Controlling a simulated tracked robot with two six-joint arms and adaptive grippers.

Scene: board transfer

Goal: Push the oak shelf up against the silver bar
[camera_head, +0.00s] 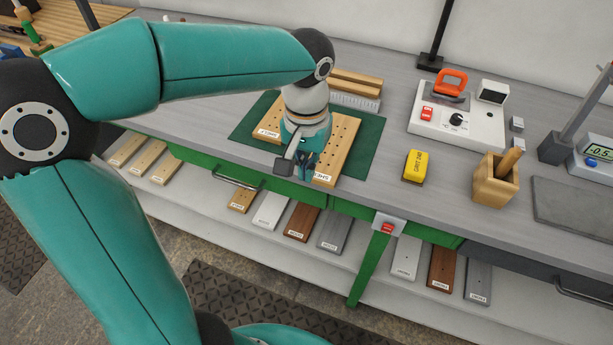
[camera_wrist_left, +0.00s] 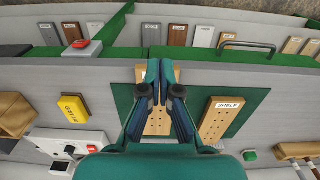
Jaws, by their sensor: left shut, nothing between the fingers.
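Two pale wooden boards with rows of holes lie on a dark green mat (camera_head: 365,145), both with end labels. The left board (camera_head: 268,128) is readably labelled SHELF in the wrist view (camera_wrist_left: 218,122). The right board (camera_head: 345,135) is partly hidden by my arm and also shows in the wrist view (camera_wrist_left: 157,124). I cannot tell which is the oak shelf. A silver bar (camera_head: 354,101) lies at the mat's back edge, in front of wooden strips. My left gripper (camera_head: 308,168) is shut and empty over the right board's near end; contact is unclear. My right gripper is out of view.
A yellow block (camera_head: 416,166), a wooden cup (camera_head: 495,182) and a white control box (camera_head: 458,118) stand to the right. Several boards lie on the lower shelf (camera_head: 380,285). Bench top between mat and yellow block is clear.

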